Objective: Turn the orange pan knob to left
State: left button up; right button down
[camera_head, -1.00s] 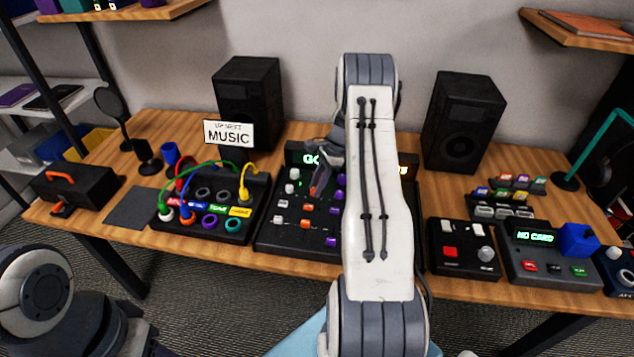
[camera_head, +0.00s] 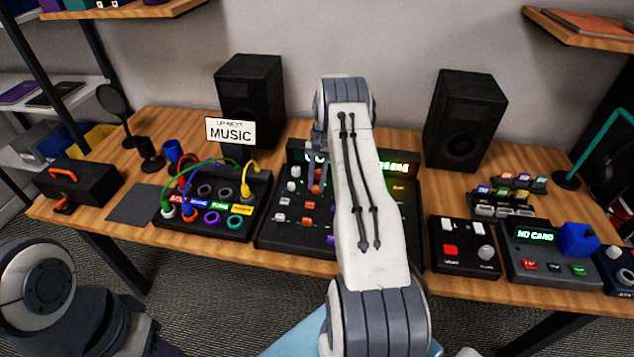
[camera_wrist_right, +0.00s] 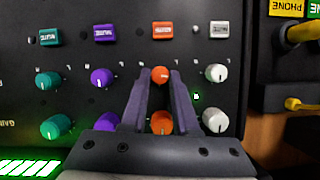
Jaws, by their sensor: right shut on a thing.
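The mixer (camera_head: 269,232) is a black panel with columns of coloured knobs and buttons. My right gripper (camera_wrist_right: 160,78) is shut on the orange pan knob (camera_wrist_right: 160,72); one finger is on each side of it in the right wrist view. A second orange knob (camera_wrist_right: 160,123) shows between the fingers nearer the palm. An orange button (camera_wrist_right: 162,30) is beyond the fingertips. In the head view my right arm covers part of the mixer and its display. The pan knob's pointer direction is too small to tell. My left gripper's fingers do not show; only arm links show at lower left.
White knobs (camera_wrist_right: 215,121) and purple knobs (camera_wrist_right: 102,78) stand close on either side of the fingers. A cable box (camera_head: 206,222) with plugged cables is left of the mixer. A small switch box (camera_head: 462,262) is to the right. Two speakers (camera_head: 249,95) (camera_head: 463,118) stand behind.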

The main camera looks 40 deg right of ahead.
jog(key=shift+w+n, duration=0.1)
jog(key=shift+n, duration=0.6)
jog(key=shift+h, duration=0.3)
jog(key=c, duration=0.7)
grip_release()
jog(key=shift+v, duration=5.25)
jog(key=shift+w, duration=0.15)
